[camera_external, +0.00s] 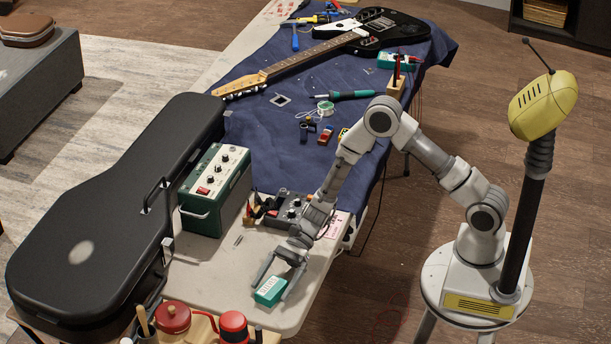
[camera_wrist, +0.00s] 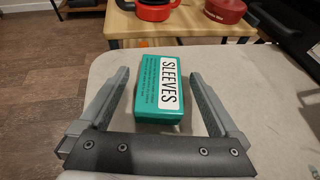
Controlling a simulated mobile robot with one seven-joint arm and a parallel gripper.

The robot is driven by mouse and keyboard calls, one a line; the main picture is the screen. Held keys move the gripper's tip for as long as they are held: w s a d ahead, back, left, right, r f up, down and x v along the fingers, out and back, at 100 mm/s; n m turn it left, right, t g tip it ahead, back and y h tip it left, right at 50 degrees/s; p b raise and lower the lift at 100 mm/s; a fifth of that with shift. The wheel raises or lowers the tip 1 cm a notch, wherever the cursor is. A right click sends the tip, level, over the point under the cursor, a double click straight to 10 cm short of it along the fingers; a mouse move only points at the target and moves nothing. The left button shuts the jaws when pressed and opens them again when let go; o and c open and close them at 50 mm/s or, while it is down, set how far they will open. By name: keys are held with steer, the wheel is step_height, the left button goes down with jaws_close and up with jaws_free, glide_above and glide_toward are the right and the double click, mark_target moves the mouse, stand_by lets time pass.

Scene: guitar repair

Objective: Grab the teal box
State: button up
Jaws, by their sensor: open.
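The teal box (camera_external: 270,291) lies on the pale table top near its front end, with a white label on top. In the wrist view the teal box (camera_wrist: 161,88) shows a white label reading "SLEEVES" and stands between my fingers. My gripper (camera_external: 277,281) is low over the table, with one finger on each side of the box. In the wrist view my gripper (camera_wrist: 167,85) is open, with a gap between each finger and the box; the right gap looks wider.
A wooden stand with red pots (camera_external: 172,318) is just beyond the box. A black guitar case (camera_external: 95,235) and a green amplifier (camera_external: 216,190) are to the left. Bare table (camera_external: 215,270) lies left of the box.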

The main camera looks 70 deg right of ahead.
steer(key=shift+w+a+f, duration=0.1)
steer(key=shift+a+f, duration=0.1)
steer(key=shift+a, duration=0.25)
steer(key=c, duration=1.5)
steer(key=shift+o, duration=0.2)
steer(key=shift+r, duration=0.15)
